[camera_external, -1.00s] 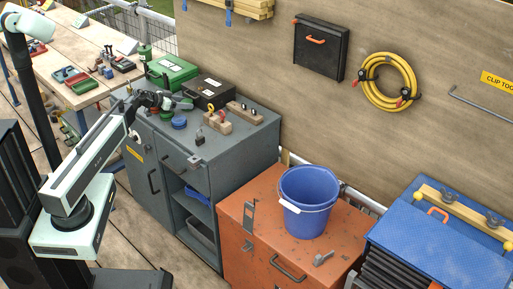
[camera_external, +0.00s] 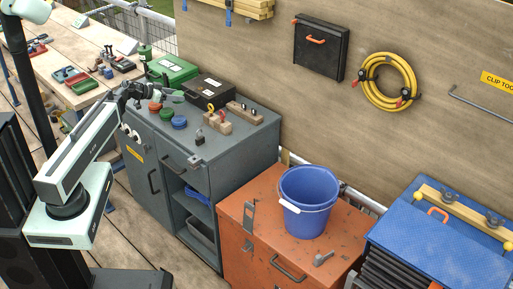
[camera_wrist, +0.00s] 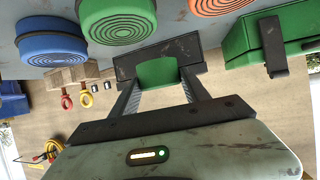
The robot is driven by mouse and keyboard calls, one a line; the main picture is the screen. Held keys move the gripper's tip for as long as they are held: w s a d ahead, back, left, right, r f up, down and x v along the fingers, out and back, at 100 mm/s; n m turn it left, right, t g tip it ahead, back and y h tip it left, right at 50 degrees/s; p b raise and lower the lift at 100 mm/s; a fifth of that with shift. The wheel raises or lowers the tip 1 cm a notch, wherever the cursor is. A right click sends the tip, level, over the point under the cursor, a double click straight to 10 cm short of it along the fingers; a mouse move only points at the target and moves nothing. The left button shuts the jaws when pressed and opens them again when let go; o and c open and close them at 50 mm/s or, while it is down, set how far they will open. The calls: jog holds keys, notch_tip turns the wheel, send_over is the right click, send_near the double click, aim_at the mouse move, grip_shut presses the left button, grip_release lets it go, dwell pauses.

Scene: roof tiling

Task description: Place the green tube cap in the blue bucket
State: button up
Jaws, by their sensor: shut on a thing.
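My gripper (camera_wrist: 158,85) is shut on a small plain green piece (camera_wrist: 157,72), seen between its fingers in the wrist view. I cannot tell whether this piece is a tube cap. In the external view my gripper is over the back left of the grey cabinet. A round green cap (camera_wrist: 118,20) with a ringed top stands on the cabinet, between a blue cap (camera_wrist: 50,40) and an orange-red cap (camera_wrist: 215,5). This green cap also shows in the external view (camera_external: 167,115). The blue bucket (camera_external: 308,208) stands upright on the orange cabinet, far right of my gripper.
The grey cabinet (camera_external: 238,133) also bears a green case (camera_external: 172,70), a black case (camera_external: 211,88) and wooden blocks with hooks (camera_external: 217,123). A square (camera_external: 249,214) and a hammer-like tool (camera_external: 323,258) lie near the bucket. A blue toolbox (camera_external: 430,240) stands right.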

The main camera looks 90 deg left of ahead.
notch_tip(320, 180, up, 10)
jog(key=p, duration=0.8)
jog(key=shift+f, duration=0.25)
jog(key=shift+r, duration=0.2)
jog(key=shift+f, duration=0.1)
